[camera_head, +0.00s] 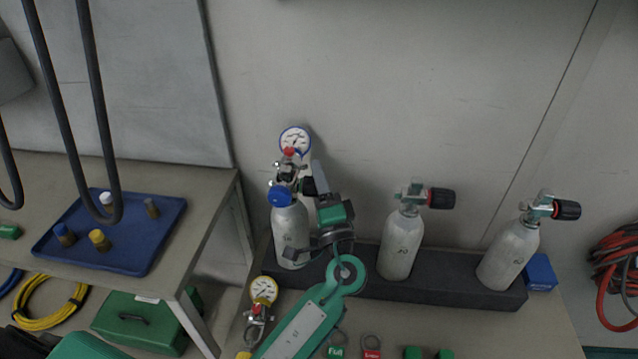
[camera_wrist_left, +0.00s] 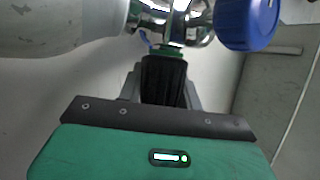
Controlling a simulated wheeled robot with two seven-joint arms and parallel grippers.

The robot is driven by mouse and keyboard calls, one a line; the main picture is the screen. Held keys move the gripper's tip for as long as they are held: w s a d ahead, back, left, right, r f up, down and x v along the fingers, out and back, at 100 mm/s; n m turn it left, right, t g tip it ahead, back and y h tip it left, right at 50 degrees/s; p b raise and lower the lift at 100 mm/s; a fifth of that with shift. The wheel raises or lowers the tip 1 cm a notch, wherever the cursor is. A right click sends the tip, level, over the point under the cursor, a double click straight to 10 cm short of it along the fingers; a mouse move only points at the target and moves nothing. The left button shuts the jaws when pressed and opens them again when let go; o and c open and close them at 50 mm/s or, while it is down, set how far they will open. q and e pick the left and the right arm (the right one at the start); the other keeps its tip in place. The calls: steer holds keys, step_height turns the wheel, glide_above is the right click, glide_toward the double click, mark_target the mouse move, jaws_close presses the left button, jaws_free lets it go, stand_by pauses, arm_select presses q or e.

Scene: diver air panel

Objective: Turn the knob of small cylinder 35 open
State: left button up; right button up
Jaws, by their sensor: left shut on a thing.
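The leftmost small grey cylinder (camera_head: 290,228) stands upright in a dark rack. Its number is too small to read for sure. A regulator with a blue cap (camera_head: 280,196) and a white gauge (camera_head: 295,140) is fitted on its valve. My left gripper (camera_head: 315,186) reaches this valve from the right and is shut on its black knob (camera_head: 308,187). In the left wrist view the ribbed black knob (camera_wrist_left: 163,78) sits between the fingers, with the cylinder (camera_wrist_left: 60,25) at left and the blue cap (camera_wrist_left: 247,22) at right. My right gripper is not in view.
Two more cylinders with black knobs, a middle one (camera_head: 400,245) and a right one (camera_head: 510,255), stand in the same rack (camera_head: 450,290). A loose regulator with a gauge (camera_head: 264,290) and tags lie in front. A blue tray (camera_head: 115,265) is on the left table.

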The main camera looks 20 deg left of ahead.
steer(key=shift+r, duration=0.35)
arm_select(q)
steer(key=o, duration=1)
steer(key=shift+s+d+f, duration=0.2)
steer(key=shift+s, duration=0.05)
steer(key=b+v, duration=0.3)
steer(key=v, duration=1)
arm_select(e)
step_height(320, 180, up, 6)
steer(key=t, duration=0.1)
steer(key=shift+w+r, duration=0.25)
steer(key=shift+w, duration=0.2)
